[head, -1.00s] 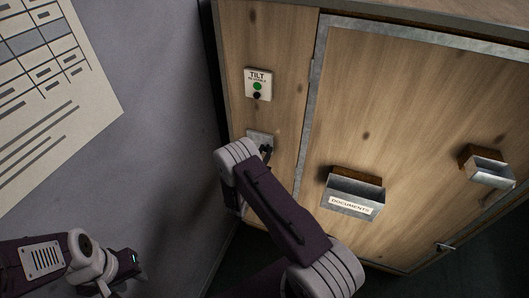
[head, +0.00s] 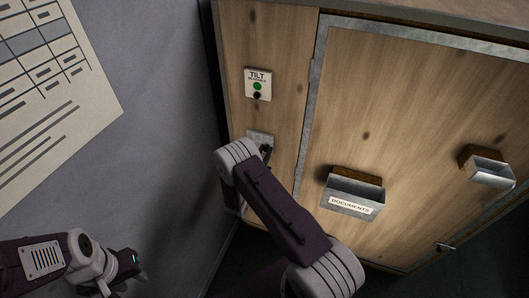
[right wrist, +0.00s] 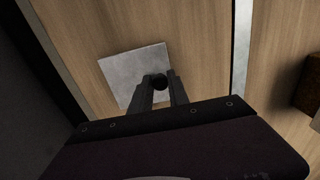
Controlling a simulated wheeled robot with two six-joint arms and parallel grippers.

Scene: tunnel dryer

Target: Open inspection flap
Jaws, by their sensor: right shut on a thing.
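A square metal plate (right wrist: 136,74) with a black round knob (right wrist: 158,82) is fixed to the wooden front. The plate (head: 256,136) shows in the head view below a white TILT sign (head: 258,84) with a green light. My right gripper (right wrist: 160,86) is shut on the black knob, one finger on each side. In the head view my right arm hides part of this spot. A large wooden panel (head: 400,110) with metal edging lies flat in the front to the right. I cannot tell which part is the inspection flap. My left gripper (head: 128,268) is at lower left, its fingers unclear.
A metal DOCUMENTS holder (head: 352,194) and a smaller metal box (head: 488,171) stick out from the panel. A small handle (head: 445,247) is at its lower right edge. A grey wall (head: 150,120) with a printed chart (head: 50,90) stands at the left.

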